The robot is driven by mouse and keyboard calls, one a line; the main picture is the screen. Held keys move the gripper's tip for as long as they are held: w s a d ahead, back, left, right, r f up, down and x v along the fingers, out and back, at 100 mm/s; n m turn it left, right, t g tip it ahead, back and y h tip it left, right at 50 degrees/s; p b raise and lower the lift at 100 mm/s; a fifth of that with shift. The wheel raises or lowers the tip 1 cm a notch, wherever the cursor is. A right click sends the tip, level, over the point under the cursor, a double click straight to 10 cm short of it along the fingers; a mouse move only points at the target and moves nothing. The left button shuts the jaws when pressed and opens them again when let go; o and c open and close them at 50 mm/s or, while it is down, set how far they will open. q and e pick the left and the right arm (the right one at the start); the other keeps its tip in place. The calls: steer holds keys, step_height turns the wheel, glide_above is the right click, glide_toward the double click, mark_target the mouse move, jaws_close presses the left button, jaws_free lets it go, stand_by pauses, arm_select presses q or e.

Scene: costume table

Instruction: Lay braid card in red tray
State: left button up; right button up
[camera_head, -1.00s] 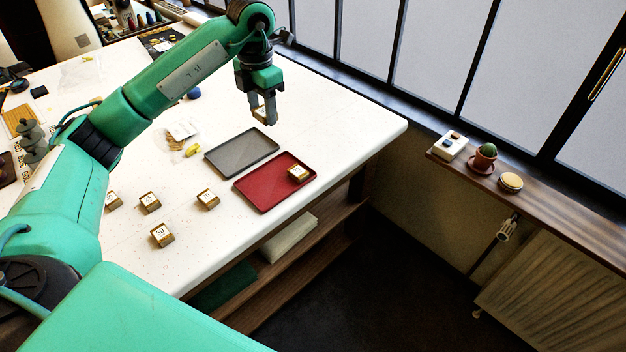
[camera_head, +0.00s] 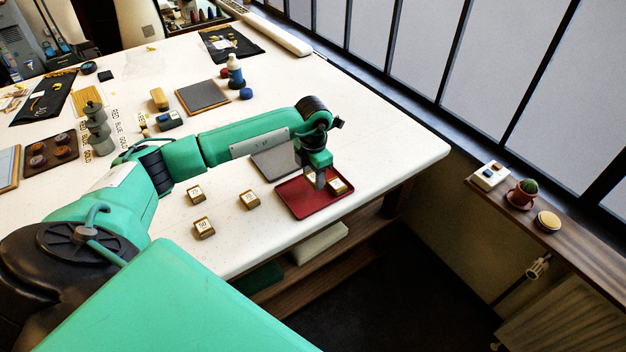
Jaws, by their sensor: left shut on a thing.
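The red tray (camera_head: 300,208) lies on the white table near its right front edge. My left gripper (camera_head: 318,182) is over the tray, pointing down, shut on a small gold block with a pale label, which I take to be the braid card; the fingers hide most of it. Whether it touches the tray floor I cannot tell. A similar gold block with a white label (camera_head: 338,186) lies in the tray's right part, just right of the gripper. My right gripper is out of view.
A grey tray (camera_head: 275,164) adjoins the red one behind, partly covered by my arm. Labelled gold blocks (camera_head: 249,200), (camera_head: 204,228) and (camera_head: 195,194) stand left of the trays. The table's front edge is close; a shelf with folded cloth (camera_head: 318,243) lies below.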

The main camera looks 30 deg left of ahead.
mark_target(313, 178)
arm_select(q)
step_height(313, 178, down, 3)
steer(key=shift+d+r+p, duration=0.1)
steer(key=shift+r+p, duration=0.1)
steer(key=shift+p, duration=0.2)
steer(key=shift+f, duration=0.4)
steer(key=o, duration=0.9)
steer(key=shift+o, duration=0.2)
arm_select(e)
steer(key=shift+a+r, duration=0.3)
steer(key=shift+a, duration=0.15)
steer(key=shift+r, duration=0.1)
